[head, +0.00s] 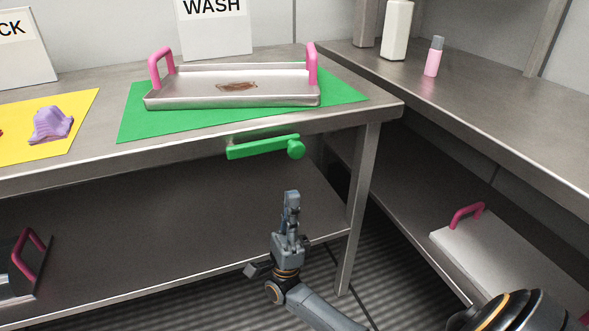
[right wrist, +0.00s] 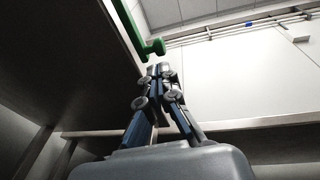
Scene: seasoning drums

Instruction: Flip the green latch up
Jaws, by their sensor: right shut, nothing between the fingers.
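The green latch (head: 264,148) is a bar under the front edge of the metal table. It lies roughly level, with a round knob at its right end. My right gripper (head: 292,197) points up below the latch, near its right end, and appears apart from it. Its fingers are shut and empty. In the right wrist view the latch (right wrist: 150,46) shows at the top, with its knob just beyond the shut fingertips (right wrist: 160,68). My left gripper is not in view.
On the table (head: 200,124), a metal tray (head: 190,102) with pink handles rests on a green mat (head: 140,122). A purple cloth (head: 52,124) lies on a yellow mat (head: 82,108). A table leg (head: 357,200) stands right of my gripper. A pink-handled lid-like object (head: 520,250) is on the lower right shelf.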

